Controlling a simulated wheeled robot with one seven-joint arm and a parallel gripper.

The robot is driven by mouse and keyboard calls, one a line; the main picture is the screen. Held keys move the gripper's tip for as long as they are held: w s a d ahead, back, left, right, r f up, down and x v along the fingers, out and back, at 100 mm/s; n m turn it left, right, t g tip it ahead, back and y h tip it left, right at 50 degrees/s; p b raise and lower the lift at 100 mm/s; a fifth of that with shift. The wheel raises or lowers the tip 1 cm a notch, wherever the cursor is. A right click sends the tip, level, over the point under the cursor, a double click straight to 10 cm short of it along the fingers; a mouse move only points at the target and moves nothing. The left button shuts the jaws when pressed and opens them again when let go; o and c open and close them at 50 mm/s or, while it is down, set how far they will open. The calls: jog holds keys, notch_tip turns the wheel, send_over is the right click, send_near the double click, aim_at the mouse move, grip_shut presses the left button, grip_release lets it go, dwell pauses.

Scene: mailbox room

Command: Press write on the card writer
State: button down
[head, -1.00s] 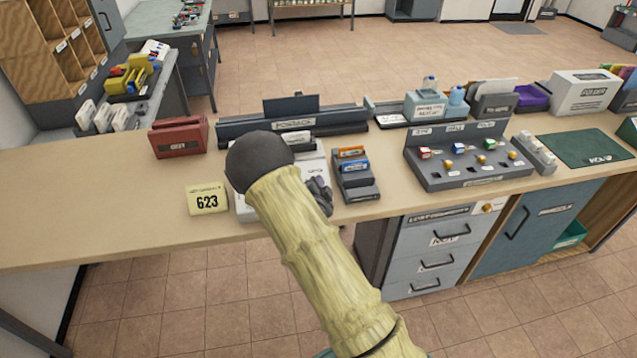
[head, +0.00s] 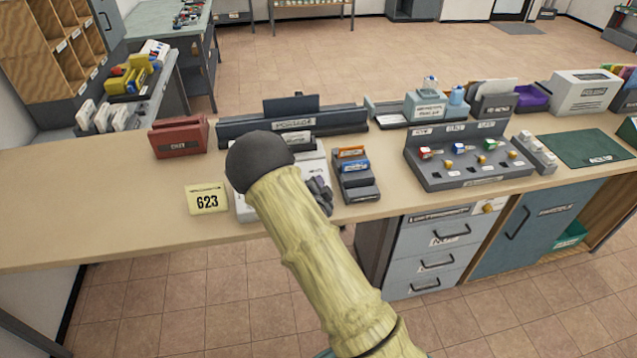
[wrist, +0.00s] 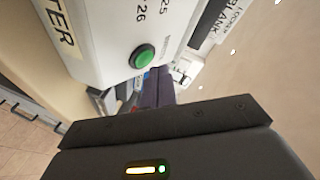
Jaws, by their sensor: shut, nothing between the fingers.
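The card writer (head: 312,159) is a white device on the counter. In the head view my arm covers much of it. In the wrist view its white face (wrist: 112,38) carries a round green button (wrist: 143,57) and partly cut-off lettering. My gripper (wrist: 153,84) is shut and empty, its dark fingers just below and right of the green button in that view. I cannot tell whether they touch it. In the head view my gripper (head: 321,193) shows only partly, beside my forearm at the writer's right side.
A grey key panel (head: 468,160) is farther right. The counter's left end is clear.

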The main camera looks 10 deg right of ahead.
jog(key=shift+f, duration=0.15)
jog(key=shift+w+f+b, duration=0.25)
jog(key=shift+b, duration=0.35)
jog(key=shift+w+f+b, duration=0.15)
jog(key=shift+f+b, duration=0.1)
jog(key=shift+b, duration=0.2)
dwell(0.6)
jog(key=shift+s+r, duration=0.45)
jog(key=shift+r, duration=0.2)
jog(key=s+r+p, duration=0.1)
jog(key=r, duration=0.1)
jog(key=s+r, duration=0.1)
jog(key=r, duration=0.1)
jog(key=shift+s+p, duration=0.35)
jog(key=shift+s, duration=0.05)
dwell(0.3)
dwell(0.6)
